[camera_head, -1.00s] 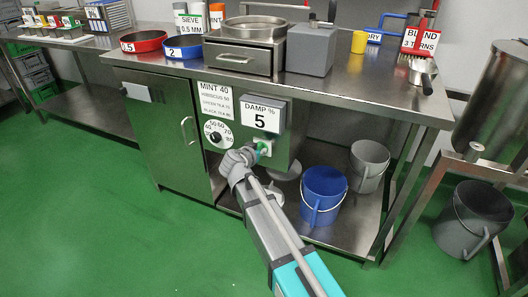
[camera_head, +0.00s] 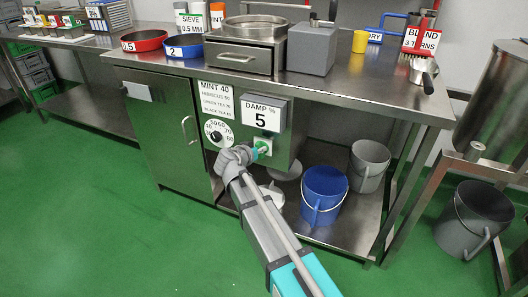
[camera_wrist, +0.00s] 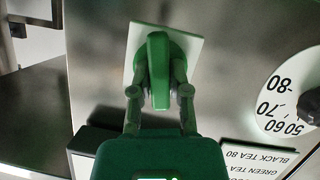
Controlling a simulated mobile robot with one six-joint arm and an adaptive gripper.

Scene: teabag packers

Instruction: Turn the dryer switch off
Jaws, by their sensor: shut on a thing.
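The dryer switch is a green handle (camera_wrist: 158,62) on a white plate (camera_wrist: 192,40) in the wrist view. In the head view, its plate (camera_head: 267,143) is on the dryer front below the "DAMP % 5" display (camera_head: 261,116). My gripper (camera_wrist: 160,90) has one finger on each side of the green handle and is shut on it. In the wrist view, the handle's long side runs along my fingers.
A temperature dial (camera_head: 218,133) is left of the switch; it also shows in the wrist view (camera_wrist: 275,92). Above is a steel drawer (camera_head: 238,57). A blue bucket (camera_head: 323,187) and a grey bucket (camera_head: 369,165) stand on the lower shelf. Green floor is clear at left.

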